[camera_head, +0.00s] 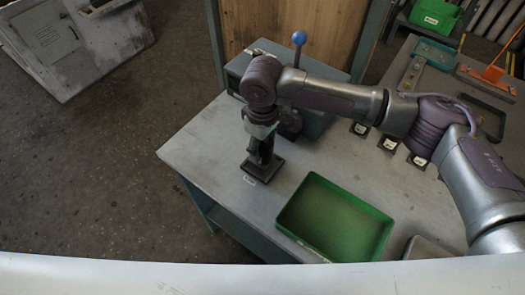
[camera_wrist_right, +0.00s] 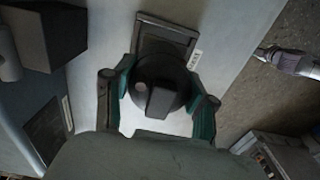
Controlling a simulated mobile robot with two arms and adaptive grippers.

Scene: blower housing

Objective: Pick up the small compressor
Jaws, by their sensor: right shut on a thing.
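The small compressor is a dark, rounded part with a raised block on top; I see it between the fingers in the right wrist view (camera_wrist_right: 160,85). In the head view it shows as a dark shape (camera_head: 262,150) under my right gripper (camera_head: 262,133), just above or on a dark square pad (camera_head: 264,170). The pad also shows in the right wrist view (camera_wrist_right: 165,38). My right gripper's teal-edged fingers (camera_wrist_right: 160,100) are shut on the compressor from both sides. I cannot tell whether the compressor touches the pad. My left gripper is not clearly seen.
A green tray (camera_head: 335,185) lies on the grey table (camera_head: 215,135) to the right. A box-like machine with a blue-knobbed lever (camera_head: 299,38) stands behind the gripper. The table's left part is clear.

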